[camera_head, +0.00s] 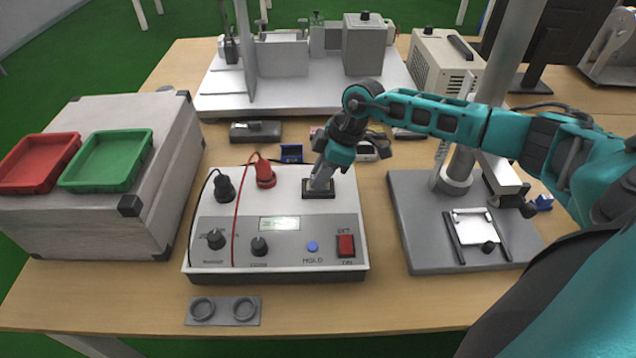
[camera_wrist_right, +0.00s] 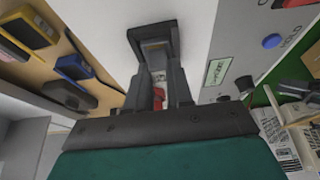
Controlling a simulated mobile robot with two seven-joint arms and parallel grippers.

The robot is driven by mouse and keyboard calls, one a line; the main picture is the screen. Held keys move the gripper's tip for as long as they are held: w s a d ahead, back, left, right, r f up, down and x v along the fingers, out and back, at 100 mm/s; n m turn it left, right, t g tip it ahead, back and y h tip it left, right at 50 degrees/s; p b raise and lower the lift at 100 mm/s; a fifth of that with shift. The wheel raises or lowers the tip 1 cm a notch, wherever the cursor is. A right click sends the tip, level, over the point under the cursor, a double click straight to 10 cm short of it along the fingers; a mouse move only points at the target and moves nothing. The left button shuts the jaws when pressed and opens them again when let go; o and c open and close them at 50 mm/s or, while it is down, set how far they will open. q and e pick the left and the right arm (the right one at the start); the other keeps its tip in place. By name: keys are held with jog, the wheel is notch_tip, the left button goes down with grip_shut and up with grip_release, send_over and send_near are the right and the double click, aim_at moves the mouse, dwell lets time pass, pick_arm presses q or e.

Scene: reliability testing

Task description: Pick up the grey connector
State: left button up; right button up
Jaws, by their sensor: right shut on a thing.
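My right gripper (camera_head: 320,187) reaches down to the top of the white test device (camera_head: 290,238), at its back right. Its fingers also show in the right wrist view (camera_wrist_right: 160,88), pointing at a dark square socket frame (camera_wrist_right: 141,32). The gripper is shut on the grey connector at this socket (camera_head: 311,194); the fingers hide most of the connector. I cannot tell whether it is seated in the socket or lifted slightly. My left gripper is not in view.
A black plug (camera_head: 224,189) and a red plug (camera_head: 265,172) with cables stand left of my gripper. A grey stand base (camera_head: 415,235) is at the right. A grey box (camera_head: 85,225) carries red (camera_head: 40,160) and green (camera_head: 105,158) trays. Small meters lie behind the device.

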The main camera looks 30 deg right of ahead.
grip_shut()
notch_tip(320, 180, up, 20)
jog(key=shift+p, duration=0.45)
